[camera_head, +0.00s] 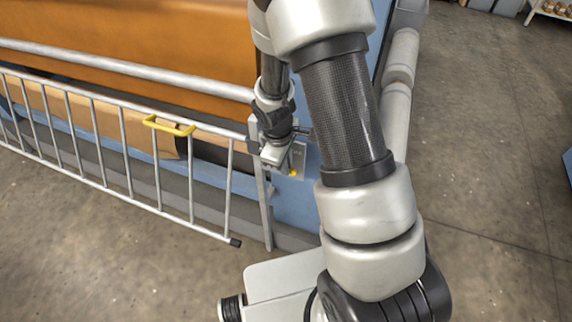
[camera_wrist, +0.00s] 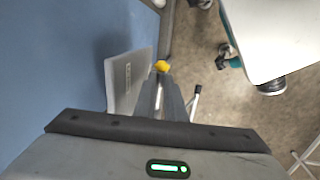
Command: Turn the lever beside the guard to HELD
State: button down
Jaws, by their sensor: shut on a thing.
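The lever shows as a yellow tip (camera_wrist: 161,66) just beyond the fingertips in the wrist view. It also shows in the head view (camera_head: 293,173), low on a grey plate (camera_head: 298,158) fixed to the blue frame. My gripper (camera_wrist: 164,84) is shut on the lever; its fingers hide the lever's shaft. The plate shows at the left of the wrist view with a small label too small to read. The guard (camera_head: 105,145), a barred metal gate with a yellow handle (camera_head: 168,125), is left of the lever. I cannot tell which marking the lever points to.
A large orange roll (camera_head: 150,35) lies behind the guard, with a pale rail (camera_head: 120,66) across its front. A grey post (camera_head: 262,200) stands beside the guard's right end. The concrete floor (camera_head: 480,130) at right is clear.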

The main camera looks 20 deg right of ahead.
jog(key=shift+w+a+r+g+h, duration=0.15)
jog(key=shift+r+g+h, duration=0.6)
jog(key=shift+h, duration=0.35)
jog(key=c, duration=1.8)
grip_release()
jog(key=p+v, duration=0.1)
jog(key=v, duration=1.6)
jog(key=shift+a+r, duration=0.1)
jog(key=shift+r, duration=0.1)
